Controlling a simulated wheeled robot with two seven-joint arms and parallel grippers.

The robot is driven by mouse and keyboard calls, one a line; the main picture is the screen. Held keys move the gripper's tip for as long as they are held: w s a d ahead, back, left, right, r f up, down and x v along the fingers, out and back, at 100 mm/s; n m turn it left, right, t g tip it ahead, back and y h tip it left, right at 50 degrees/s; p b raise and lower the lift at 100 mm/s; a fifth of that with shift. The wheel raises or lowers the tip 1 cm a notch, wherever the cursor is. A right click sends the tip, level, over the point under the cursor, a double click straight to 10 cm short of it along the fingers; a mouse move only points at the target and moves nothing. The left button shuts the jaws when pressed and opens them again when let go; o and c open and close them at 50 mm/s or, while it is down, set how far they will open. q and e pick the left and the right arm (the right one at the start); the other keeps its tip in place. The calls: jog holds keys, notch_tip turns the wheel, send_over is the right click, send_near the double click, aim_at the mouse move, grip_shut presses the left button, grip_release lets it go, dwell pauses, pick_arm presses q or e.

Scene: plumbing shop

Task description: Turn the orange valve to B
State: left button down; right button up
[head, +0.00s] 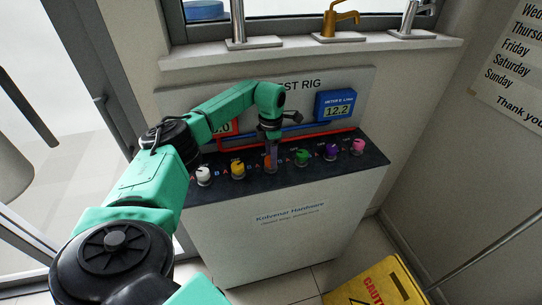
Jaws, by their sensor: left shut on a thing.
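The orange valve (267,160) is in the row of knobs on the dark top of the test rig (260,225) in the head view. My left gripper (271,161) points down at it from above and is shut on it. The fingers cover most of the valve, so I cannot tell which way its handle points. Small letters, A and B among them, are marked beside the knobs, but those at the orange valve are too small and covered to read. My right gripper is not in view.
White (204,176) and yellow (238,170) knobs stand to the left of the orange valve. Green (302,158), purple (331,152) and pink (358,147) knobs stand to the right. A blue meter (336,106) is on the back panel. A yellow caution sign (385,285) stands on the floor.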

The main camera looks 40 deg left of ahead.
pick_arm(q)
jog(key=shift+m, duration=1.7)
jog(key=shift+c, duration=1.5)
grip_release()
jog(key=shift+r, duration=0.1)
jog(key=shift+r, duration=0.35)
notch_tip(320, 180, up, 14)
jog(key=b, duration=0.2)
jog(key=shift+f, duration=0.15)
